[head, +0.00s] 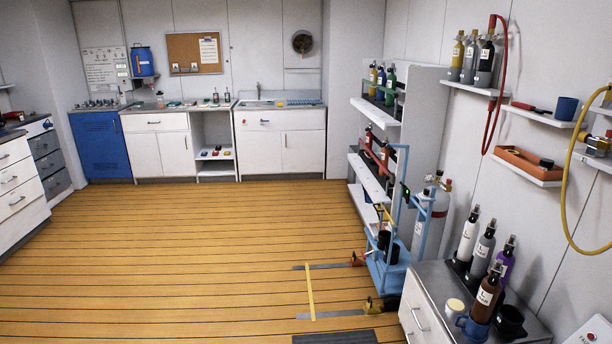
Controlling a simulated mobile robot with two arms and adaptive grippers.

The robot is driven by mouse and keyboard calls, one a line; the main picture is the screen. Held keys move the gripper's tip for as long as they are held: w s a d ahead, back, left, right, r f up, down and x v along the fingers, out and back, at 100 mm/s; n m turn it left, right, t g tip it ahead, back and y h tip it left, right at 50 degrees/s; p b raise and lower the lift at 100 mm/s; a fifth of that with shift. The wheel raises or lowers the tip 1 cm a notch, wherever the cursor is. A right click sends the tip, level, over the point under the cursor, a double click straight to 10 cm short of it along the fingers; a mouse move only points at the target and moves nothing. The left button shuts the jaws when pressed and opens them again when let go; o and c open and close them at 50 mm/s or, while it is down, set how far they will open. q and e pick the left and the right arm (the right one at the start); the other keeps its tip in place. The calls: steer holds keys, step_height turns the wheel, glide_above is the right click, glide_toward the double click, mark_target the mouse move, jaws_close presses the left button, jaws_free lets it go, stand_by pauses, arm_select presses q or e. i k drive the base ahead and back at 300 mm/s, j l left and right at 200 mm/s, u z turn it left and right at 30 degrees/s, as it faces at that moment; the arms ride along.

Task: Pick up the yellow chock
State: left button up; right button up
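A small yellow piece (372,304) lies on the floor at the near side of the blue cart (376,262), by its base. It looks like the yellow chock, but it is too small to make out its shape clearly. A small orange piece (357,258) sits on the floor at the cart's far left corner. Neither of my grippers is in view.
The cart stands right of centre, beside a tall grey cylinder (430,222) and a cabinet (422,312) bearing several bottles. Grey floor strips and a yellow strip (310,292) lie left of it. Shelves (376,110) line the right wall. The wooden floor (190,250) is clear.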

mark_target(371, 308)
steer(key=i+j+z, duration=0.1)
steer(key=i, duration=1.8)
